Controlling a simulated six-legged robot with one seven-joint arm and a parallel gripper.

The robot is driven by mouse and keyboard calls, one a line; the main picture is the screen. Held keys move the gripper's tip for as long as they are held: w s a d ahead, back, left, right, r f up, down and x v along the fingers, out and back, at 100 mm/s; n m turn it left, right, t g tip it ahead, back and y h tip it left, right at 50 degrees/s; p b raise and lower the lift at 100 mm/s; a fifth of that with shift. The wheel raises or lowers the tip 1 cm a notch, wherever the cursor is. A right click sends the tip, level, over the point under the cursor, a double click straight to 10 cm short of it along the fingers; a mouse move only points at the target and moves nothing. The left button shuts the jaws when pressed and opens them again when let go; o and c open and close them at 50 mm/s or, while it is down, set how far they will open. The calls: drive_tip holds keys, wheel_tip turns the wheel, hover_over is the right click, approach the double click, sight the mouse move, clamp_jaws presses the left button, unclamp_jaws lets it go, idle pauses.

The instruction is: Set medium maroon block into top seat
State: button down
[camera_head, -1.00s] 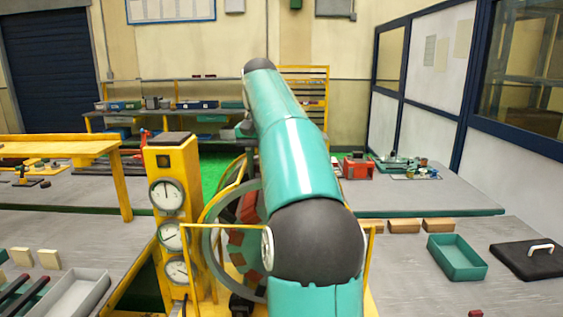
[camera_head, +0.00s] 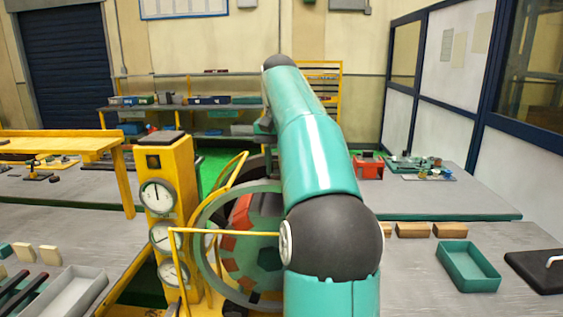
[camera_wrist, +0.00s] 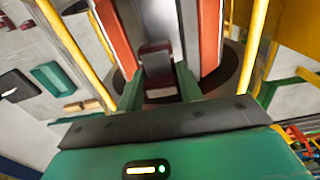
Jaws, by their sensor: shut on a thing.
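The medium maroon block (camera_wrist: 157,68) is between the two green fingers of my gripper (camera_wrist: 159,86) in the wrist view. My gripper is shut on it. Beyond the block is the stator, with orange-red bars (camera_wrist: 209,35) on either side of a pale grey stretch. Whether the block touches the stator, I cannot tell. In the head view the round stator (camera_head: 243,240) stands upright inside a grey-green ring (camera_head: 207,262), partly hidden by my teal arm. My gripper and the top seat are hidden there.
A yellow gauge post (camera_head: 178,190) stands left of the stator. Yellow rails cross close to it, and yellow bars (camera_wrist: 70,50) flank my gripper in the wrist view. A green tray (camera_head: 468,267), a black pad (camera_head: 537,271) and tan blocks (camera_head: 412,230) lie on the right bench.

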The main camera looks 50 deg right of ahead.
sight(274, 171)
drive_tip(key=shift+w+a+r, duration=0.1)
drive_tip(key=shift+a+r, duration=0.15)
drive_tip(key=shift+a, duration=0.55)
drive_tip(key=shift+f, duration=0.15)
drive_tip(key=shift+d+f, duration=0.3)
drive_tip(key=shift+a+f, duration=0.2)
drive_tip(key=shift+a, duration=0.25)
drive_tip(key=shift+d+f, duration=0.3)
drive_tip(key=shift+f, duration=0.15)
drive_tip(key=shift+a+f, duration=0.1)
drive_tip(key=shift+a, duration=0.1)
drive_tip(key=shift+f, duration=0.25)
drive_tip(key=shift+d+f, duration=0.1)
drive_tip(key=shift+f, duration=0.15)
drive_tip(key=c, duration=0.9)
unclamp_jaws()
